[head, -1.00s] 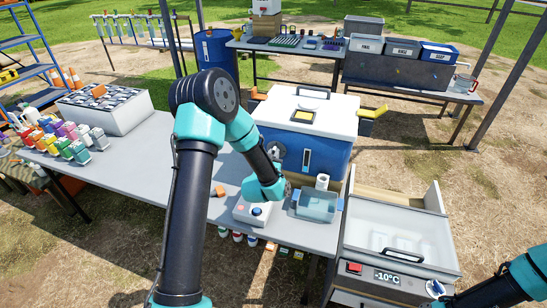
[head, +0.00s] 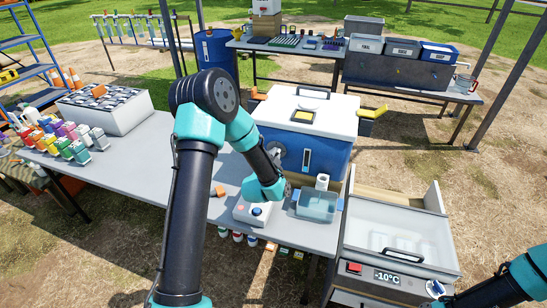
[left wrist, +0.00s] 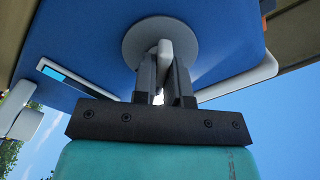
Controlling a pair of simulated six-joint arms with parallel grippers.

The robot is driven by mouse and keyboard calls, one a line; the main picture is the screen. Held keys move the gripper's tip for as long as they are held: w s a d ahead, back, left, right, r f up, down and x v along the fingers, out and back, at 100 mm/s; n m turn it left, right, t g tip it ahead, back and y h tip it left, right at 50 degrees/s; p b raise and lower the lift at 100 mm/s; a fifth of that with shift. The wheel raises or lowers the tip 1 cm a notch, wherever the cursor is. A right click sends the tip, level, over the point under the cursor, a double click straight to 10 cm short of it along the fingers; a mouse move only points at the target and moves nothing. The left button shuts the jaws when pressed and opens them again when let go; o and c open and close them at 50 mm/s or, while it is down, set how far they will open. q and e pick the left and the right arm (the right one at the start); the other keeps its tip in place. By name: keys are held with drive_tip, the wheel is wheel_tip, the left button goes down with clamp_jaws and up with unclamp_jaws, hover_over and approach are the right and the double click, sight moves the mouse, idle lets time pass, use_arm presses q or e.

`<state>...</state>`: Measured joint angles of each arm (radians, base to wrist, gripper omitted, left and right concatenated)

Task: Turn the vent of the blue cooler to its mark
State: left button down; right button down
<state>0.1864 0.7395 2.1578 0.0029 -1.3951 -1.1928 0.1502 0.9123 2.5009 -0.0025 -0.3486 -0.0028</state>
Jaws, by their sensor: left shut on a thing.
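The blue cooler (head: 328,160) with its white lid (head: 305,110) stands on the grey table. Its round grey vent (left wrist: 135,40) with a pale raised tab (left wrist: 165,48) is on the blue face in the left wrist view. My left gripper (left wrist: 166,62) is shut on this tab, its two dark fingers on either side. In the head view my left forearm and wrist are in front of the cooler and cover part of that area. I cannot make out the vent's mark. My right arm shows only at the lower right; its gripper is not clearly seen.
A clear blue-tinted tub (head: 317,205) and a small box with a blue button (head: 257,211) sit in front of the cooler. A freezer (head: 395,235) reading -10°C stands at the right. Coloured bottles (head: 65,140) and an ice-filled box (head: 110,105) are at the left.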

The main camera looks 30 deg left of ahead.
use_arm(q)
drive_tip(key=m, duration=0.8)
drive_tip(key=c, duration=1.1)
unclamp_jaws()
drive_tip(key=shift+s, duration=0.1)
